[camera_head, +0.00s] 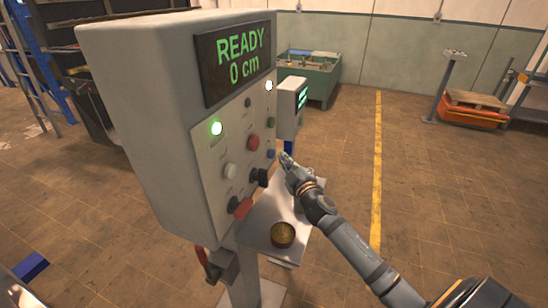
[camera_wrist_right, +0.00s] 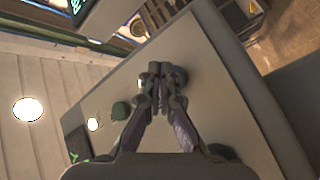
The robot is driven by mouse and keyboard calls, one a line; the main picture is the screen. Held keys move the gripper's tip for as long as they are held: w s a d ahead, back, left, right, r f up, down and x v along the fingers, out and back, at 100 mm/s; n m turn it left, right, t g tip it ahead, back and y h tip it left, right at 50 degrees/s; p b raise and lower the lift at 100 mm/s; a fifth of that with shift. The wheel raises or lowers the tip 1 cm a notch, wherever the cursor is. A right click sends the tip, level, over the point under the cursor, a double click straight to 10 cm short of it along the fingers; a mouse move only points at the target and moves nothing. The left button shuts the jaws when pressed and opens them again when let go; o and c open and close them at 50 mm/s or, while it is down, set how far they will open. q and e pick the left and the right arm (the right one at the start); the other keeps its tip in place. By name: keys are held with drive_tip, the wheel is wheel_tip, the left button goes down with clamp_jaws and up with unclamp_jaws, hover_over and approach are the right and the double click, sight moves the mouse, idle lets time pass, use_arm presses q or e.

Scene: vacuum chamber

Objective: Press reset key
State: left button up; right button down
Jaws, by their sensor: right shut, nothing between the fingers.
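A grey control box (camera_head: 150,110) stands at the left of centre in the head view, with a display (camera_head: 238,62) reading "READY 0 cm". Its sloping front panel carries several buttons, among them a blue one (camera_head: 270,154), a green one (camera_head: 270,122) and a red one (camera_head: 253,143); their labels are too small to read. My right gripper (camera_head: 287,160) is shut and empty, just right of the blue button. In the wrist view the shut fingertips (camera_wrist_right: 160,82) are beside the blue button (camera_wrist_right: 181,76), partly hiding it; I cannot tell whether they touch. My left gripper is not in view.
A green lamp (camera_head: 216,128) and a white lamp (camera_head: 268,86) are lit. A black knob (camera_head: 260,177) and red switch (camera_head: 240,207) sit lower on the panel. A metal shelf with a brass-coloured round button (camera_head: 283,235) juts out below.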

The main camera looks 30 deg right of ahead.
drive_tip(key=s+d+b, duration=0.1)
drive_tip(key=s+b, duration=0.1)
drive_tip(key=s+d+b, duration=0.2)
drive_tip(key=shift+d, duration=0.1)
idle(0.5)
